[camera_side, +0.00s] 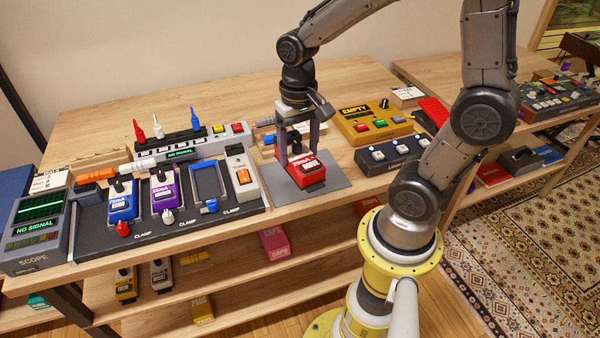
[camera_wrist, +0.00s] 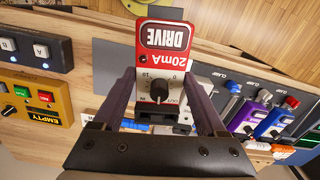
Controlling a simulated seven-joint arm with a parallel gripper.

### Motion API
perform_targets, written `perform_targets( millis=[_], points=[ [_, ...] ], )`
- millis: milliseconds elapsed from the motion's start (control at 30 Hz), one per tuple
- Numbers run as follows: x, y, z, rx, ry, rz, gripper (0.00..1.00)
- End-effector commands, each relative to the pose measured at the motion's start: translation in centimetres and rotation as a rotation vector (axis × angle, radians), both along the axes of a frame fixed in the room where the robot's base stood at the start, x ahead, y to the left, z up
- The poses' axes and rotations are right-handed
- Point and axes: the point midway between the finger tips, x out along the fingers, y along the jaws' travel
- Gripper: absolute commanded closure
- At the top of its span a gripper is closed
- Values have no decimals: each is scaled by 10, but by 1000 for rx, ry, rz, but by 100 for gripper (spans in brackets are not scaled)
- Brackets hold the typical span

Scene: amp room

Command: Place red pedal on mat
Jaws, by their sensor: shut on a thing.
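The red pedal, labelled DRIVE, shows over the grey mat (camera_side: 338,184) in the side view, its red face (camera_side: 307,173) tilted toward the camera. My gripper (camera_side: 300,146) comes straight down from above and is shut on the red pedal. In the wrist view the pedal (camera_wrist: 164,42) sits between the two fingers of my gripper (camera_wrist: 161,88), with its knob and white lower part showing. The mat (camera_wrist: 113,65) lies behind it there. I cannot tell whether the pedal's underside touches the mat.
Left of the mat is a pedalboard (camera_side: 172,232) with a blue pedal (camera_side: 123,203), a purple pedal (camera_side: 164,193) and an empty blue-framed bay (camera_side: 208,181). A yellow EMPTY box (camera_side: 365,128) and a dark button box (camera_side: 398,154) stand close at the right.

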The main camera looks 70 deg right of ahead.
Motion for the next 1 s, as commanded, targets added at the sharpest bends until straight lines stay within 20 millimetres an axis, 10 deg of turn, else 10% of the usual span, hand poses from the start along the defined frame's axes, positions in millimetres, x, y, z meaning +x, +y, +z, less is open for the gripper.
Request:
perform_targets(
  millis=[367, 1000],
  points=[
    [-58, -28, 2, -1, -3, -141, 100],
    [45, -70, -63, 1, 3, -150, 100]
  ],
)
